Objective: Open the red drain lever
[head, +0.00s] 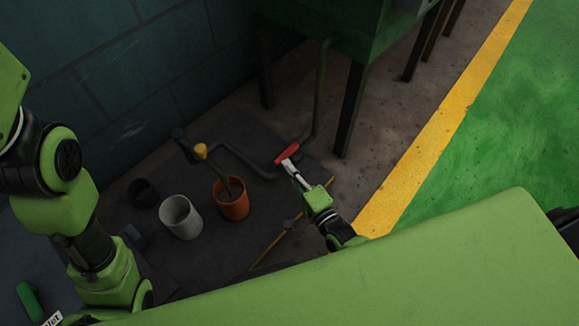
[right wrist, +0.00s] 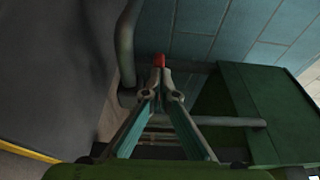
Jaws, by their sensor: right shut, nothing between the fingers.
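The red drain lever (head: 287,154) sits on the dark pipe low by the floor, under the green machine. Its red tip (right wrist: 159,60) also shows in the right wrist view, just beyond my fingertips. My right gripper (head: 292,170) is shut with nothing between its fingers. Its fingertips (right wrist: 160,85) are at or very close to the lever; whether they touch it I cannot tell. My left arm comes in at the left of the head view, but its gripper does not show.
An orange pot (head: 232,208), a light grey pot (head: 181,219) and a dark pot (head: 143,194) stand on the dark mat left of the lever. A yellow knob (head: 201,150) is on the pipe. The green machine (head: 325,28) stands on dark legs. A yellow floor line (head: 440,130) runs right.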

